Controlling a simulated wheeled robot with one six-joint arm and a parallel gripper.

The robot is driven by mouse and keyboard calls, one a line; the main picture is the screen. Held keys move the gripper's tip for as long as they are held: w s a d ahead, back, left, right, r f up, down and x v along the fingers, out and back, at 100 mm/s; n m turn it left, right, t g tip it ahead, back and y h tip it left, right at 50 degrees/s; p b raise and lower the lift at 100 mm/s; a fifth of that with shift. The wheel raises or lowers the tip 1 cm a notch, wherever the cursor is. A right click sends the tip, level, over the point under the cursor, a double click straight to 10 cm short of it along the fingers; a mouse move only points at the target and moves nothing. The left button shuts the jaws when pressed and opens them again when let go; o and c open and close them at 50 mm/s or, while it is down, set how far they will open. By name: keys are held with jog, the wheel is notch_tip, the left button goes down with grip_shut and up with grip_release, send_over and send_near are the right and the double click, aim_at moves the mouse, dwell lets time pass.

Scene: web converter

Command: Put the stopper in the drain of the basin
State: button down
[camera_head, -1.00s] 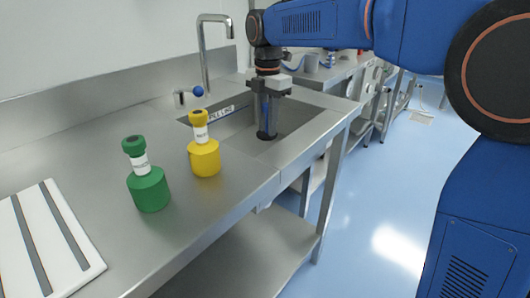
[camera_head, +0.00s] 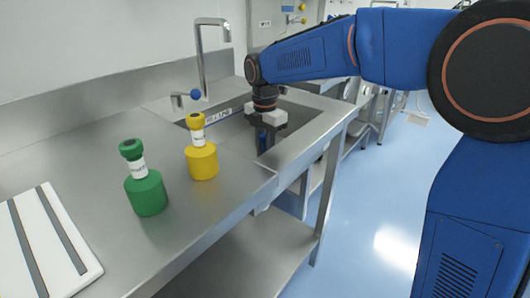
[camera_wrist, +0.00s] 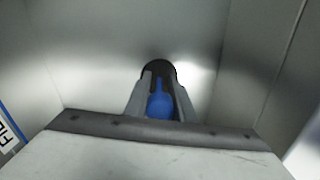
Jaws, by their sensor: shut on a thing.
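My gripper (camera_head: 263,148) points down inside the steel basin (camera_head: 228,125) and is shut on the blue stopper (camera_wrist: 160,104). In the wrist view the stopper's blue part sits between the two fingers. A dark round shape (camera_wrist: 158,69) shows just beyond the fingertips. I cannot tell whether it is the stopper's base or the drain, nor whether they touch. In the head view only a little blue shows between the fingers, and the lower end is hard to make out near the basin's front rim.
A yellow bottle (camera_head: 202,161) and a green bottle (camera_head: 147,192) stand on the counter left of the basin. A tall faucet (camera_head: 201,55) and a blue-knobbed lever (camera_head: 195,94) are behind. A white striped board (camera_head: 45,245) lies front left.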

jog(key=c, duration=1.5)
grip_release()
jog(key=shift+f, duration=0.1)
notch_tip(320, 180, up, 12)
jog(key=shift+r, duration=0.15)
